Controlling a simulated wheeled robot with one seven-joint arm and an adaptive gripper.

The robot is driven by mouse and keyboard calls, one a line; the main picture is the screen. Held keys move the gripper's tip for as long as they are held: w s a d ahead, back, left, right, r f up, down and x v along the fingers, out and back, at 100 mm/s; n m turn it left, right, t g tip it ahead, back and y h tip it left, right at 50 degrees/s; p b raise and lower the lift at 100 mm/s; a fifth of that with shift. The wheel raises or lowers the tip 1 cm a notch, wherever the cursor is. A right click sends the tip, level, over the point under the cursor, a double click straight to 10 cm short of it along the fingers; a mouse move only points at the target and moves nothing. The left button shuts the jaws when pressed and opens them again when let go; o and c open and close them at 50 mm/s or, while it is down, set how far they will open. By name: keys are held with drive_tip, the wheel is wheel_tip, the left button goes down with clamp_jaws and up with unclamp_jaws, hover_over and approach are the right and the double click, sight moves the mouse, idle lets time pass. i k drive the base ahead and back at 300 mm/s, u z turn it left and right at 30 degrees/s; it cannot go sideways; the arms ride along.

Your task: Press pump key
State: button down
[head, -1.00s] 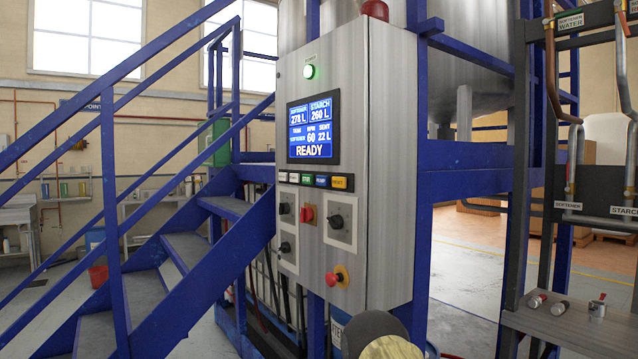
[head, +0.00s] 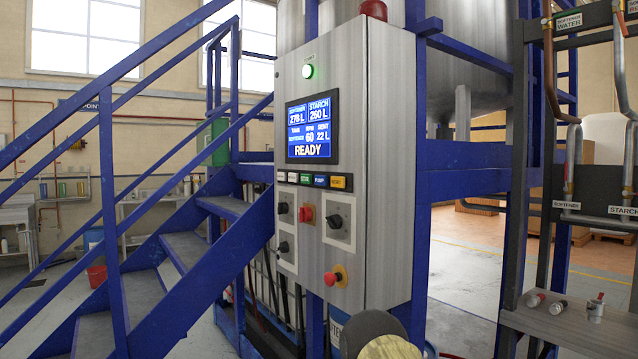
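The grey control cabinet (head: 378,240) stands in the middle of the head view, its panel facing left toward me. A row of small keys sits under the screen (head: 312,130); the blue one, which seems to read PUMP, is the pump key (head: 320,181). A green key (head: 304,179) is left of it and a yellow key (head: 338,182) right of it. The screen reads READY, with softener 278 L and starch 260 L. A rounded dark and tan part, likely of my arm, shows at the bottom below the cabinet. My gripper is not in view, and nothing covers the keys.
Below the keys are a red switch (head: 306,214), black knobs (head: 335,221) and a red emergency button (head: 333,277). A lit green lamp (head: 307,71) is above the screen. Blue stairs (head: 185,250) with railings stand left. A bench (head: 560,325) with pipes above is right.

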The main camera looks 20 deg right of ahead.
sight(319, 179)
drive_tip(key=u, duration=2.15)
drive_tip(key=i, duration=1.3)
drive_tip(key=z, duration=2.75)
